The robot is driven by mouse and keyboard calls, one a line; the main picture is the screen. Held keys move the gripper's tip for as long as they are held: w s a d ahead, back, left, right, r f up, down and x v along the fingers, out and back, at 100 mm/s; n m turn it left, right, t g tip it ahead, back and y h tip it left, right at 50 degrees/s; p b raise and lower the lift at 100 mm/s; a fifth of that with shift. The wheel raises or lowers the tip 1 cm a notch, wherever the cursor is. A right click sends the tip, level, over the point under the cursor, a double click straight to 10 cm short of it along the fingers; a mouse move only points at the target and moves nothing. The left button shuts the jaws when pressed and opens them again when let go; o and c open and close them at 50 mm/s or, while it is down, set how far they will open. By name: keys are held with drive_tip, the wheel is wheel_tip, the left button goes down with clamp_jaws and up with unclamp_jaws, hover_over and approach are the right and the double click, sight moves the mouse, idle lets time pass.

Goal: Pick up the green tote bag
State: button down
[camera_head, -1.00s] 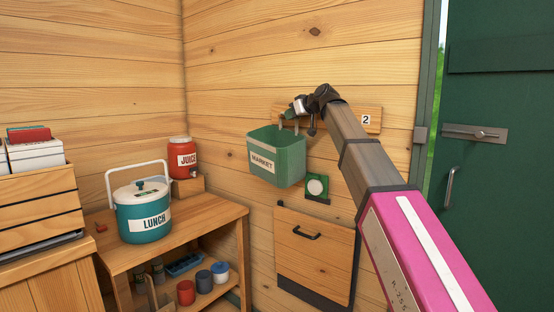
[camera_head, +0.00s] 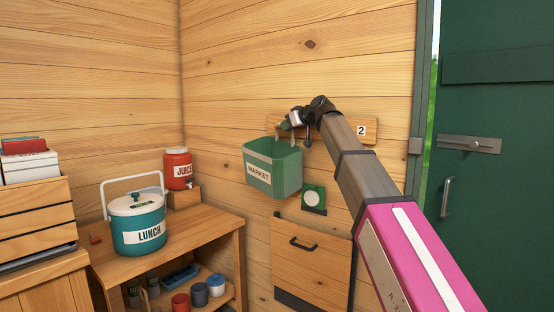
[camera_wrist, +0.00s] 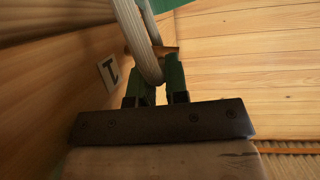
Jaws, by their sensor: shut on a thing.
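The green tote bag (camera_head: 286,174) with a "MARKET" label hangs below my gripper (camera_head: 291,122) in front of the wooden wall. My gripper is shut on the bag's pale handles, near the peg board (camera_head: 352,129) marked 2. In the wrist view, the looped handles (camera_wrist: 143,48) run between the two dark green fingers of my gripper (camera_wrist: 157,85). A strip of the green bag shows at the top right there. Whether the handles still touch a peg is hidden by my gripper.
A wooden shelf unit (camera_head: 212,226) at left bears a teal LUNCH cooler (camera_head: 139,216) and a red JUICE jug (camera_head: 178,165). Below the bag are a round-faced green plate (camera_head: 313,198) and a wooden panel with a handle (camera_head: 310,262). A dark green door (camera_head: 495,200) stands at right.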

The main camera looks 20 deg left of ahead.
drive_tip(key=shift+s+a+r, duration=0.15)
drive_tip(key=shift+s+r, duration=0.15)
drive_tip(key=shift+r, duration=0.05)
drive_tip(key=s+a+r, duration=0.5)
drive_tip(key=s+r, duration=0.2)
drive_tip(key=s, duration=0.5)
drive_tip(key=shift+s+r, duration=0.15)
drive_tip(key=shift+r, duration=0.05)
